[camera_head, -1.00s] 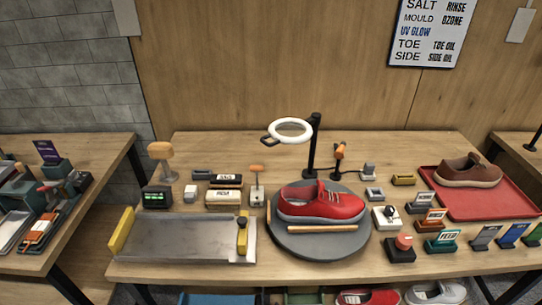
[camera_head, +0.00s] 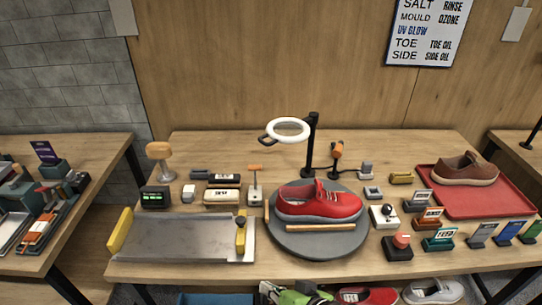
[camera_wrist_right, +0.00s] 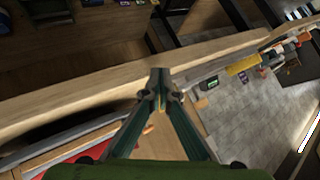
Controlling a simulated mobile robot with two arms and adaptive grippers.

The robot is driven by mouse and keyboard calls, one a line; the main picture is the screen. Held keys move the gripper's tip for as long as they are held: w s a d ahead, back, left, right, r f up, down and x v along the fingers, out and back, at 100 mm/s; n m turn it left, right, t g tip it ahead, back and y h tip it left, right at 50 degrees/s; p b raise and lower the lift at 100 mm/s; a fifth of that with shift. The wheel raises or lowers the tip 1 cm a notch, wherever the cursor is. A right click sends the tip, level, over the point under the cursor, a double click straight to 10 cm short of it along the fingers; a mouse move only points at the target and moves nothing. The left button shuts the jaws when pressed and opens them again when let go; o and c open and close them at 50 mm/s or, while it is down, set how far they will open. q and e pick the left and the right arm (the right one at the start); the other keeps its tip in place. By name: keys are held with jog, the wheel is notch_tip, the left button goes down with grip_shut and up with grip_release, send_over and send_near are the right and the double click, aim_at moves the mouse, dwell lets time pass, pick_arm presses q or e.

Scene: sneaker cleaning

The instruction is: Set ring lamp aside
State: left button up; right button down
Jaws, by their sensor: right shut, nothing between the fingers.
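The ring lamp has a white ring head (camera_head: 288,130) on a black post (camera_head: 311,145). It stands upright at the back middle of the table, with its ring above and behind the red sneaker (camera_head: 318,202). My right gripper (camera_head: 272,291) shows at the bottom edge of the head view, below the table's front edge and well apart from the lamp. In the right wrist view, its dark green fingers (camera_wrist_right: 160,88) meet at the tips, shut and empty. The lamp cannot be made out in that view. My left gripper is not in view.
The sneaker sits on a grey round turntable (camera_head: 290,243) with a wooden stick. A metal tray (camera_head: 185,238) lies left. A red tray (camera_head: 455,203) with a brown shoe lies right. Small tools and labelled blocks crowd the table. Shoes stand below the front edge.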

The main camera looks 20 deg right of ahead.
jog(key=w+r+m+t, duration=0.1)
jog(key=w+a+r+m+t, duration=0.1)
jog(key=w, duration=0.1)
jog(key=w+a+r+m+t+y, duration=0.1)
jog(key=w+r, duration=0.1)
jog(key=shift+w+r, duration=0.1)
jog(key=shift+w, duration=0.05)
jog(key=w+d+r+m+t+h, duration=0.9)
jog(key=d+r+m, duration=0.2)
jog(key=m, duration=0.8)
jog(key=a+r+p+x, duration=0.1)
jog(key=p+x, duration=0.4)
jog(key=x, duration=0.7)
jog(key=shift+a, duration=0.7)
jog(key=shift+w, duration=0.2)
